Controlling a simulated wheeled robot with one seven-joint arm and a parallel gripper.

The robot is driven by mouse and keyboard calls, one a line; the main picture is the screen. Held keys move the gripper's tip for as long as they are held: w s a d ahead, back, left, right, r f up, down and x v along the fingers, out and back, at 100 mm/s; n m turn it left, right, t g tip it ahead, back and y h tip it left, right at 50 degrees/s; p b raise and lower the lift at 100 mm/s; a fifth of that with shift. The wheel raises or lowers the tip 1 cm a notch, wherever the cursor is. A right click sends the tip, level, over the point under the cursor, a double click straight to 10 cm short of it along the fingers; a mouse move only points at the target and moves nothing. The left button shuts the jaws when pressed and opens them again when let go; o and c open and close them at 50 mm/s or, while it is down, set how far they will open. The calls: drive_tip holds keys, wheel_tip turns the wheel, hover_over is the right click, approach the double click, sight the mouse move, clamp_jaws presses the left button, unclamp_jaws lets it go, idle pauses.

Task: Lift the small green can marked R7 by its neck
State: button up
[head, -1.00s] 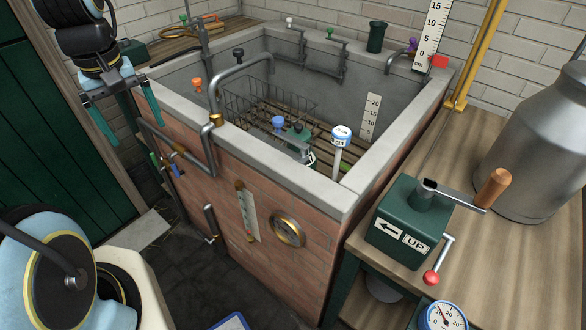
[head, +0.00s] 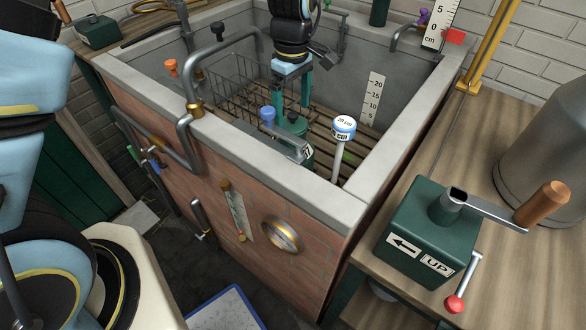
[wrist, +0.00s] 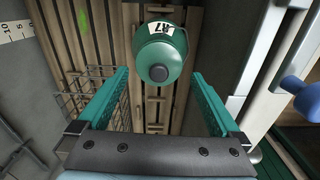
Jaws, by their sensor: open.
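The small green can (head: 294,127) stands inside the brick-sided trough on its slatted floor, partly hidden by a grey spout and blue knob. In the wrist view the can (wrist: 173,62) shows from above, with a white label reading R7 upside down and a rounded darker top. My gripper (head: 291,104) points down into the trough just above the can. In the wrist view my gripper (wrist: 160,74) is open and empty, one teal finger to each side of the can's top. I see no contact.
A wire basket (head: 235,85) is left of the can, and a white-stemmed gauge with a blue cap (head: 343,128) is to its right. The trough rim (head: 250,142) stands in front. A green crank box (head: 420,235) and large metal churn (head: 550,150) are on the right bench.

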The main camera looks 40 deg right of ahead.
sight(293, 123)
drive_tip(key=shift+d+f+p, duration=0.1)
drive_tip(key=shift+f+p, duration=1.1)
drive_tip(key=shift+f, duration=2.35)
clamp_jaws()
